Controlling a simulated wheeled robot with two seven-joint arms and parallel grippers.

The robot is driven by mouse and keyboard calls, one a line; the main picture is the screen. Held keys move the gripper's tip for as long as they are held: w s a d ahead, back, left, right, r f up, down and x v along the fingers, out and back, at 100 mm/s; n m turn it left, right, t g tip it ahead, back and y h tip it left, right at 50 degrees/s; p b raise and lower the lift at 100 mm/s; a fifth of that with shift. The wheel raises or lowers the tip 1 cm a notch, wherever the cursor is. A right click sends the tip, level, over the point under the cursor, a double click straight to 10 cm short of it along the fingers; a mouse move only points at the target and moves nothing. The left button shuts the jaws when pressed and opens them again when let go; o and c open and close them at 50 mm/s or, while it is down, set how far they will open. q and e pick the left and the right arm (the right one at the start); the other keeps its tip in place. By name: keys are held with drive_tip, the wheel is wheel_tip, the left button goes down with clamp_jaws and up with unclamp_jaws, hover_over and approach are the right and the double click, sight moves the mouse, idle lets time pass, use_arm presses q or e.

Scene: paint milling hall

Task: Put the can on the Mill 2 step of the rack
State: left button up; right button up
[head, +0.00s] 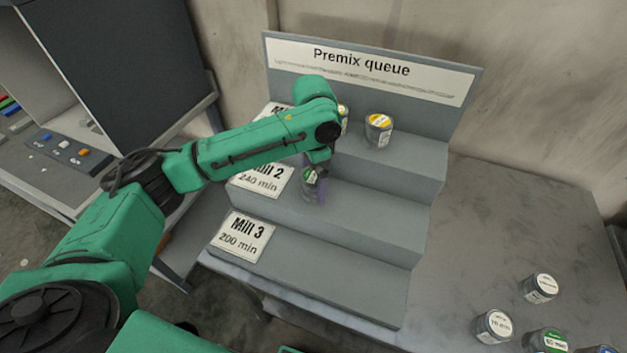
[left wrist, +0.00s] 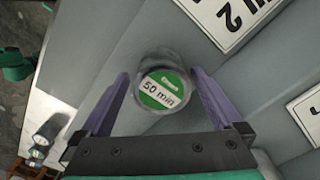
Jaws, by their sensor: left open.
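The rack (head: 375,218) is a grey three-step stand headed "Premix queue". The Mill 2 sign (head: 262,180) marks its middle step. A grey can with a green-topped "50 min" label (head: 311,181) appears to stand on that step, near the sign. It also shows in the left wrist view (left wrist: 163,91), between the fingers. My left gripper (head: 314,190) is over the can, open, with its purple fingers on either side of it. In the left wrist view, gaps show between can and fingers. My right gripper is not in view.
Two yellow-labelled cans stand on the top step, one (head: 378,130) clear and one (head: 344,117) partly behind my arm. The bottom step with the Mill 3 sign (head: 241,236) is empty. Several cans (head: 540,288) stand on the table at lower right. A control panel (head: 70,150) is at left.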

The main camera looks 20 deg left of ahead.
sight(314, 175)
use_arm(q)
wheel_tip(314, 175, up, 7)
drive_tip(key=shift+f+b, duration=0.1)
drive_tip(key=shift+b, duration=0.7)
wheel_tip(314, 175, up, 5)
drive_tip(key=shift+p, duration=0.4)
